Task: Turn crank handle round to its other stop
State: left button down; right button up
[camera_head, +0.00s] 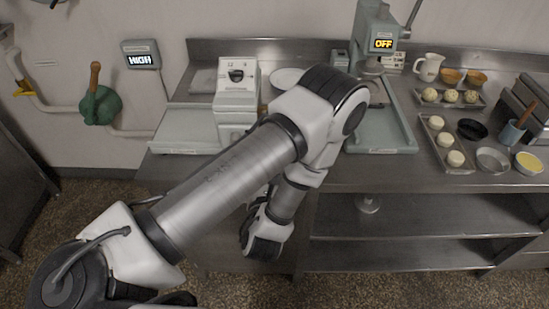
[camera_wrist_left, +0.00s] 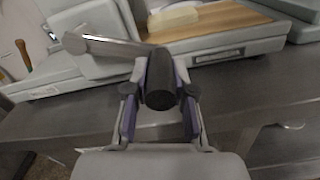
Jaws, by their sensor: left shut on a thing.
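The crank shows in the left wrist view as a grey metal arm (camera_wrist_left: 110,47) running from a round pivot at upper left to a dark cylindrical grip (camera_wrist_left: 160,92). My left gripper (camera_wrist_left: 160,75) is shut on this grip, with one finger on each side of it. The crank is beside a pale machine (camera_wrist_left: 92,38) in the wrist view. In the head view, my left arm hides the crank and the gripper's fingers. A pale machine with a numbered dial (camera_head: 237,88) stands behind that arm on the counter. My right gripper is not in view.
The steel counter (camera_head: 340,172) has an open lower shelf (camera_head: 420,215). A wooden board (camera_wrist_left: 215,20) with a pale block lies behind the crank. A press marked OFF (camera_head: 375,30) and a tray of pale rounds (camera_head: 462,168) stand to the right.

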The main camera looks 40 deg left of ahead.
pick_arm(q)
jog(key=shift+a+f, duration=0.1)
dwell(0.6)
jog(key=c, duration=1)
grip_release()
jog(key=shift+s+a, duration=0.1)
jog(key=shift+s, duration=0.05)
